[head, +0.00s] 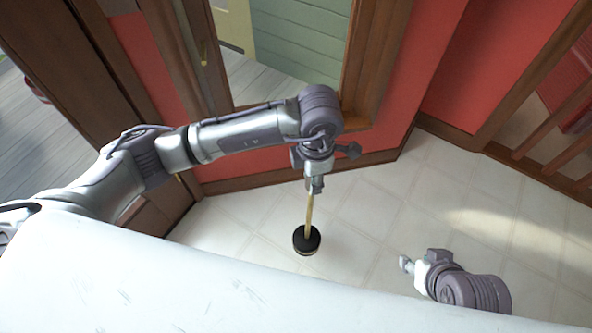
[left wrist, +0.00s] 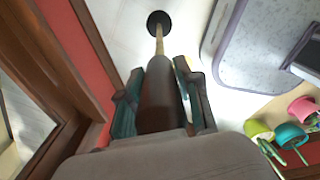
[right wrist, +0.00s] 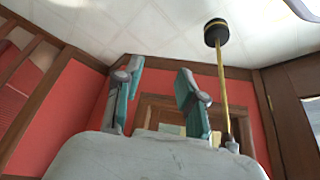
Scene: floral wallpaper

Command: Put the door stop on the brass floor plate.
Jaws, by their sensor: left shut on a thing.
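The door stop (head: 307,238) has a round black foot with a yellowish band and a thin tan rod. My left gripper (head: 314,184) is shut on the upper part of it, with the foot hanging downward. In the left wrist view the door stop (left wrist: 158,21) runs away from the jaws, with a thick brown part between them. The right wrist view also shows the door stop (right wrist: 216,33). I cannot tell whether the foot touches the floor. I cannot make out a separate brass floor plate. My right gripper (right wrist: 158,73) is open and empty, low at the right in the head view (head: 407,264).
Pale floor tiles (head: 370,205) lie open around the foot. A red wall with wooden trim (head: 365,157) and a glazed wooden door stand behind. A wooden railing (head: 550,140) is at the right. Colourful cups (left wrist: 290,133) show at the left wrist view's right edge.

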